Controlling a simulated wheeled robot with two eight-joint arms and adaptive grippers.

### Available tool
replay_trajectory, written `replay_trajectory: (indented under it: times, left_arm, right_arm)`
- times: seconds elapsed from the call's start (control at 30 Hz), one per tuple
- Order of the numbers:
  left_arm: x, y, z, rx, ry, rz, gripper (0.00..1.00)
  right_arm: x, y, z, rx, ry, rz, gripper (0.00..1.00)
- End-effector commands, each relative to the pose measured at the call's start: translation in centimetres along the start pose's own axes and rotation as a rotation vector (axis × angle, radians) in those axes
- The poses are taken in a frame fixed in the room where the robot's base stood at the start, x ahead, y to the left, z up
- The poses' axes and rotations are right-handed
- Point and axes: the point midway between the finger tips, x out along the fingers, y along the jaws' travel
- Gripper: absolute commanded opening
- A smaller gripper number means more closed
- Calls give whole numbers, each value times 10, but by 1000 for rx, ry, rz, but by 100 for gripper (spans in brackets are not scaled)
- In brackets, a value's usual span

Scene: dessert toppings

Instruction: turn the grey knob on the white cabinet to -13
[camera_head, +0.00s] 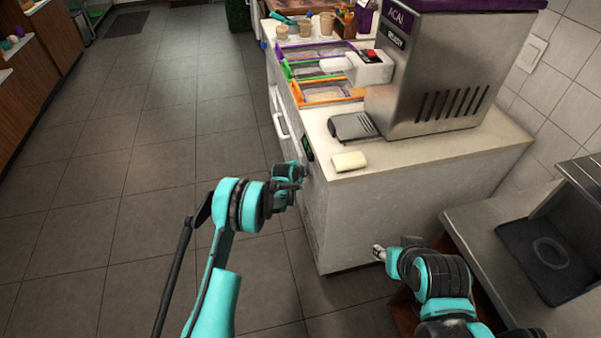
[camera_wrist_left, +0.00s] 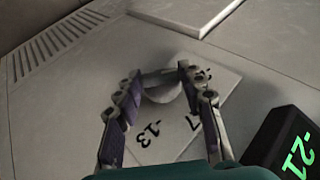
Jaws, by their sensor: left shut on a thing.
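The white cabinet (camera_head: 410,205) stands right of centre in the head view. Its grey knob (camera_wrist_left: 164,90) shows in the left wrist view, on a white plate (camera_wrist_left: 205,105) printed with -13, a 7 and another partly covered mark. My left gripper (camera_head: 300,175) is at the cabinet's left face and shut on the knob, with a finger on each side (camera_wrist_left: 157,75). In the head view the knob is hidden by the gripper. A dark display (camera_wrist_left: 290,145) beside the plate reads -21 in green. My right gripper (camera_head: 378,252) is by the cabinet's near side, away from the knob; its jaws are too small to judge.
A steel machine (camera_head: 440,70), a cream block (camera_head: 348,161) and topping bins (camera_head: 325,92) stand on the cabinet top. A white handle (camera_head: 280,125) juts from the cabinet's left face. The tiled floor at left is clear. A steel counter (camera_head: 490,235) is at right.

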Motion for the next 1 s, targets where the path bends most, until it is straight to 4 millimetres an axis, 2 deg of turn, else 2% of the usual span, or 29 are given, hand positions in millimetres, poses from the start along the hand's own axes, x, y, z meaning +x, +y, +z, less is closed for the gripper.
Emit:
replay_trajectory:
  times: [0.5, 1.0]
  left_arm:
    - [2, 7, 0, 136, 0, -324, 10]
    - [2, 8, 0, 171, 0, -413, 10]
  right_arm:
    - [0, 0, 0, 0, 0, 0, 40]
    - [0, 0, 0, 0, 0, 0, 40]
